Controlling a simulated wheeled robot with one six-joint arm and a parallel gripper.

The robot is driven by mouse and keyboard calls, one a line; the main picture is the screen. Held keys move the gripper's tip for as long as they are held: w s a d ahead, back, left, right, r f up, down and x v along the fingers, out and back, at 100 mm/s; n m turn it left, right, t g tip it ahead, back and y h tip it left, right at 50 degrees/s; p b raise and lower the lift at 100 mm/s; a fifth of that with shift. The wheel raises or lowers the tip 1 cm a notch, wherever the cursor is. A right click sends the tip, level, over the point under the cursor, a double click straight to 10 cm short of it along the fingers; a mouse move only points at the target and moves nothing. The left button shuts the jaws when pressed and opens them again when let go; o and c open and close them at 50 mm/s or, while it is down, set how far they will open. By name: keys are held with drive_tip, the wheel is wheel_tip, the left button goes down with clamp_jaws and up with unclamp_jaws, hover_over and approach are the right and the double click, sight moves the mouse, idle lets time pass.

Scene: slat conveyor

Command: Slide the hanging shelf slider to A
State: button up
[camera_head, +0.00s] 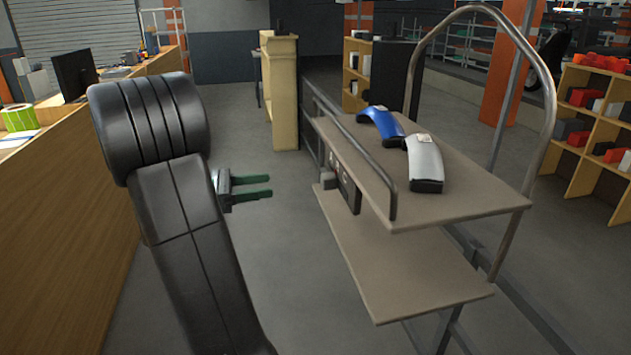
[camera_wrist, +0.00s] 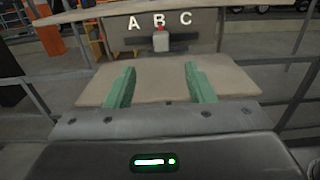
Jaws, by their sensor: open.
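The slider panel, a dark plate with white letters A, B and C, hangs under the upper shelf in the wrist view (camera_wrist: 118,40); it also shows edge-on in the head view (camera_head: 347,186). The slider, a small grey block, sits below the B in the wrist view (camera_wrist: 162,43) and sticks out from the panel in the head view (camera_head: 328,181). A small red mark shows just above it. My gripper (camera_head: 268,186) has green fingers, spread open and empty. It is left of the panel in the head view, with a clear gap. In the wrist view its fingers (camera_wrist: 160,72) point toward the panel, either side of the slider's line.
The cart's upper shelf (camera_head: 465,205) carries a blue object (camera_head: 382,124) and a silver object (camera_head: 424,163), with a metal rail (camera_head: 378,165) along its near edge. The lower shelf (camera_head: 395,275) is bare. A wooden counter (camera_head: 70,220) stands at left; floor between is open.

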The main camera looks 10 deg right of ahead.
sight(321, 178)
drive_tip(key=d+p, duration=0.1)
drive_tip(key=d, duration=1.2)
drive_tip(key=shift+w+d, duration=0.15)
drive_tip(key=shift+d, duration=0.2)
drive_tip(key=shift+c, duration=0.4)
clamp_jaws()
